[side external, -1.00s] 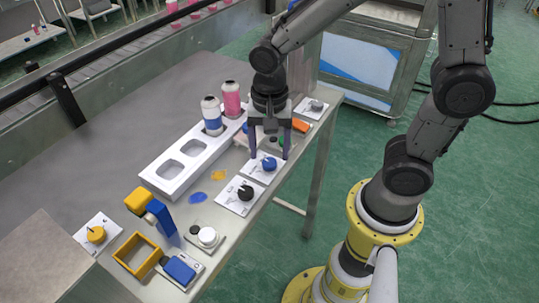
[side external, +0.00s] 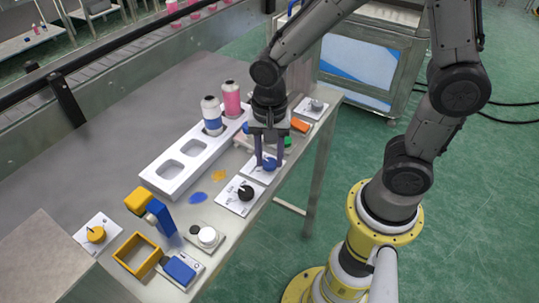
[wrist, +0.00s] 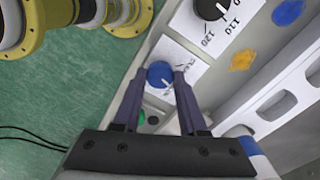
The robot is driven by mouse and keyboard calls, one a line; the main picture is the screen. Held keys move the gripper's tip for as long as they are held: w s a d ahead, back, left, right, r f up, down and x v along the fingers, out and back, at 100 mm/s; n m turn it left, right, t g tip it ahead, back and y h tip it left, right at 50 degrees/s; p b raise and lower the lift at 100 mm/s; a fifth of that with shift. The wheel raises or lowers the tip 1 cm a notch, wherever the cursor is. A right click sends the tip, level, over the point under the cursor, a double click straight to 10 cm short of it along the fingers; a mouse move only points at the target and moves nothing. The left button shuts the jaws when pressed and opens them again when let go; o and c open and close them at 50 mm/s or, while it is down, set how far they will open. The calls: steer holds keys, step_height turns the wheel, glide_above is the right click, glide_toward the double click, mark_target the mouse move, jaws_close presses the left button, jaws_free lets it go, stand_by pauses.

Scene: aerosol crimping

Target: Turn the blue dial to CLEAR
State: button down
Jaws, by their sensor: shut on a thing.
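The blue dial (side external: 269,164) sits on a white plate (side external: 258,177) near the table's front edge. In the wrist view the blue dial (wrist: 159,74) has a white pointer line on its top, slanting toward the lower right of the picture. My gripper (side external: 268,163) points down over the dial, with one finger on each side of it. In the wrist view my gripper (wrist: 160,72) is shut on the dial's sides. The lettering on the plate is too small or hidden to read, so I cannot tell where CLEAR is.
A black dial (side external: 245,192) with number marks sits close beside the blue one. A white rack (side external: 172,184) holds a blue-banded can (side external: 212,115) and a pink can (side external: 232,98). An orange block (side external: 300,125) and a green button (side external: 288,142) are near my gripper.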

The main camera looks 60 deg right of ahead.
steer(key=shift+n, duration=0.4)
steer(key=n, duration=0.4)
steer(key=shift+n, duration=0.4)
steer(key=n, duration=0.5)
steer(key=shift+n, duration=0.3)
steer(key=shift+r, duration=0.1)
steer(key=shift+c, duration=2.3)
jaws_free()
